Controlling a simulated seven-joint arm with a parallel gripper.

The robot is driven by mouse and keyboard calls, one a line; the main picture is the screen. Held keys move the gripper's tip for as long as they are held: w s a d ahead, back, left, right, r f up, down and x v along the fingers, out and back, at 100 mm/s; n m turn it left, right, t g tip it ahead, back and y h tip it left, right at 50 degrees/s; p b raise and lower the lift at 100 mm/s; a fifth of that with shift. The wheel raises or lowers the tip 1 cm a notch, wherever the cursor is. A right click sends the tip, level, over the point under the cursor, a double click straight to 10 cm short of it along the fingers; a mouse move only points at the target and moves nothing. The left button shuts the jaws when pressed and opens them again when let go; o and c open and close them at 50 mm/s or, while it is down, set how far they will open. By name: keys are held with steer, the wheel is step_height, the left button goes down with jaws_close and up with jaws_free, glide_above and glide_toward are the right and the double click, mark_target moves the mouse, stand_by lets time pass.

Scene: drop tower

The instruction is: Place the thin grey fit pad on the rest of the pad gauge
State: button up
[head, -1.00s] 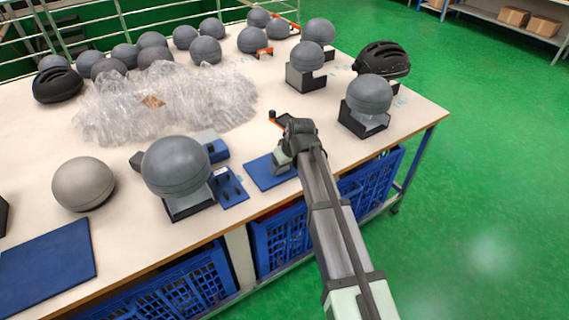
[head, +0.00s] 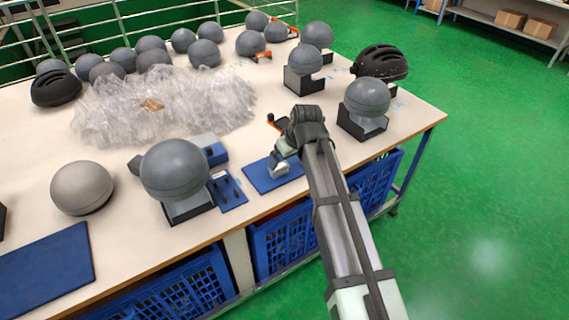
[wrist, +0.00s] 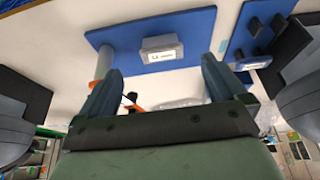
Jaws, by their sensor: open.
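A small pale grey box with a white label (wrist: 162,48), which looks like the pad gauge, sits on a blue mat (wrist: 120,38); its pale top also shows below my gripper in the head view (head: 280,171). My gripper (wrist: 162,82) is open and empty, its two fingers apart, with the box between and beyond them in the wrist view. A blue tray with small dark pieces (head: 227,190) lies left of the mat; it is at the upper right in the wrist view (wrist: 236,44). I cannot tell which piece is the thin grey fit pad.
A grey headform on a stand (head: 174,170) rises close left of the tray. Another headform (head: 367,97) stands to the right. An orange-handled tool (head: 274,122) lies behind my gripper. Clear plastic wrap (head: 165,105) covers the table's middle. The table's front edge is near.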

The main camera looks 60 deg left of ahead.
steer(key=shift+v, duration=2.8)
steer(key=w+d+f+m+h, duration=0.1)
steer(key=w+d+f+m, duration=0.1)
steer(key=w+d+f, duration=0.65)
steer(key=w+d+f+m+h, duration=0.15)
steer(key=w+d+f, duration=0.35)
steer(key=d+f, duration=0.5)
steer(key=w+d+f+m+g+h, duration=0.1)
steer(key=w+d+f+m, duration=0.15)
steer(key=d+f, duration=0.7)
steer(key=w+d+f+m+h, duration=0.1)
steer(key=d+f+m, duration=0.2)
steer(key=d+f, duration=0.65)
steer(key=s+d+f+m+g, duration=0.1)
steer(key=s+d+f, duration=0.2)
steer(key=d, duration=0.4)
steer(key=s+d+f+m+g, duration=0.15)
steer(key=d+f, duration=0.25)
steer(key=d, duration=0.4)
steer(key=s+d+f+m, duration=0.2)
steer(key=s+d+f, duration=0.15)
steer(key=d, duration=0.35)
steer(key=s+d+f+m+g, duration=0.1)
steer(key=s+d+f+m, duration=0.1)
steer(key=s+d, duration=0.4)
steer(key=s+d+f+m+g, duration=0.2)
steer(key=s+d, duration=0.5)
steer(key=s, duration=0.5)
steer(key=shift+f, duration=0.55)
